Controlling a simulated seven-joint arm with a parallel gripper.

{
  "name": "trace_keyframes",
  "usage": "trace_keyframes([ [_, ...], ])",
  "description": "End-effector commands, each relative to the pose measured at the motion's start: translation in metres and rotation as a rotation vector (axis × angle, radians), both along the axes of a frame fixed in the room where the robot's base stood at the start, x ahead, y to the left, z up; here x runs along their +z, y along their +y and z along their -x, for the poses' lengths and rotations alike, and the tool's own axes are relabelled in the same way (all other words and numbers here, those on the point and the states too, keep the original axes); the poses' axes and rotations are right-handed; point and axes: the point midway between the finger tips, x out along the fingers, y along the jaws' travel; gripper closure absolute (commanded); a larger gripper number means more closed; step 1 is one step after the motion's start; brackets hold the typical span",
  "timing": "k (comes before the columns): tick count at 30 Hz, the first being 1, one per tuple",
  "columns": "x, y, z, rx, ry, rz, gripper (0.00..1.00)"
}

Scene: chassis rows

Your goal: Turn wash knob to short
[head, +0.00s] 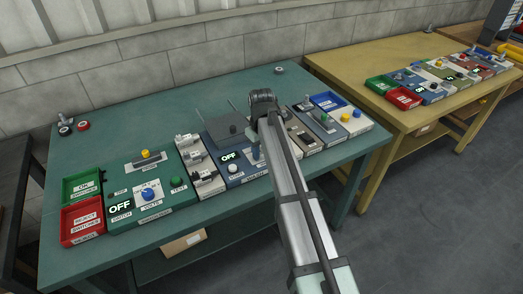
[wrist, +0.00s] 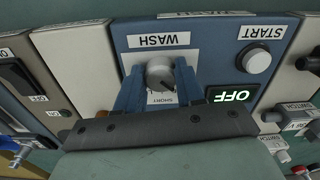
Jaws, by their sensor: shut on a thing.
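The wash knob (wrist: 160,72) is a small round grey knob on a blue panel (wrist: 210,62) in the wrist view. My gripper (wrist: 158,76) has one blue finger on each side of it and is shut on it. A WASH label (wrist: 158,41) and a SHORT label (wrist: 162,99) sit on opposite sides of the knob, upside down in this view. A dark mark shows on the knob's lower part, on the SHORT side; its exact setting is hard to tell. In the head view my arm hides the knob.
On the same panel are a START button (wrist: 257,60) and a lit OFF display (wrist: 233,94). Neighbouring modules with switches stand close on both sides. In the head view, a green panel (head: 125,175) and red tray (head: 84,221) lie left on the teal bench (head: 110,125).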

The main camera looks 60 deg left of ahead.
Motion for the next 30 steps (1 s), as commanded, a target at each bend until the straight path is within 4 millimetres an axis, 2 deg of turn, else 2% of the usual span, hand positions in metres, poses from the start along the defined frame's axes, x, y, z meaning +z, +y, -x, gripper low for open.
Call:
trace_keyframes([
  [18, 0.0009, 0.0013, 0.0016, -0.514, -0.001, -0.001, 0.93],
  [30, 0.0011, 0.0021, 0.0021, -0.728, -0.001, -0.002, 0.93],
])
